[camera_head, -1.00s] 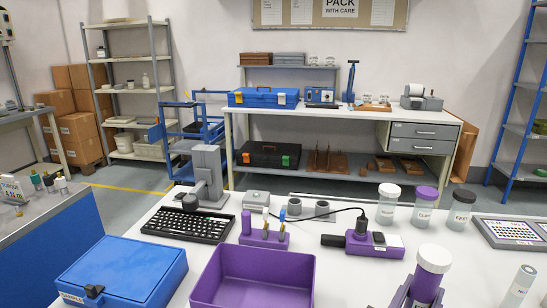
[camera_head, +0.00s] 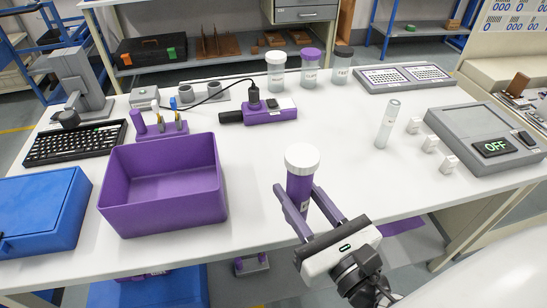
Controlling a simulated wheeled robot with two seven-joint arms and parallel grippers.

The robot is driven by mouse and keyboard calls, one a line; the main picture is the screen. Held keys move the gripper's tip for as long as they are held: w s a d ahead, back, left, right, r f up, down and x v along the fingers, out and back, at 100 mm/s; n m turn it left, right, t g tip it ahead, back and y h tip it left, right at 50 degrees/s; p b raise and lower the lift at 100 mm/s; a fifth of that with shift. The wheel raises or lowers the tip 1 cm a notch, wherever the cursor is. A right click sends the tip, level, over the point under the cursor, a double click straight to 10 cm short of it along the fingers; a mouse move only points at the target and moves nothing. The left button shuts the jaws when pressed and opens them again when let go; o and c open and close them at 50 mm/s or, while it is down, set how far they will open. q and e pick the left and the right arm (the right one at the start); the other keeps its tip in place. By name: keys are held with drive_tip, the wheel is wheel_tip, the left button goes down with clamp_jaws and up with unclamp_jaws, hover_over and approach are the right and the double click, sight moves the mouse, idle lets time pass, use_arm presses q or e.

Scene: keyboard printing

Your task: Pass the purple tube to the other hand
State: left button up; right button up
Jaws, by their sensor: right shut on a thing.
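The purple tube (camera_head: 300,188) with a white cap stands upright near the front edge of the white table. My right gripper (camera_head: 300,205) is shut on the purple tube, its two fingers on either side of the tube's body. The lower part of the tube is partly hidden by the fingers. My left gripper is not in view.
An open purple bin (camera_head: 165,205) stands left of the tube, with a blue case (camera_head: 40,212) beyond it. The table between is clear.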

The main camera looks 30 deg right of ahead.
drive_tip(key=w+a+r+n+g+y, duration=0.1)
drive_tip(key=w+a+r+n+y, duration=0.2)
drive_tip(key=a, duration=0.5)
drive_tip(key=w+a+r+n+g+y, duration=0.2)
drive_tip(key=a+r+n+y, duration=0.2)
drive_tip(key=a, duration=0.5)
wheel_tip(320, 180, up, 2)
drive_tip(key=y, duration=0.3)
drive_tip(key=shift+w+r+g, duration=0.15)
drive_tip(key=shift+w+g, duration=0.15)
drive_tip(key=shift+w, duration=0.1)
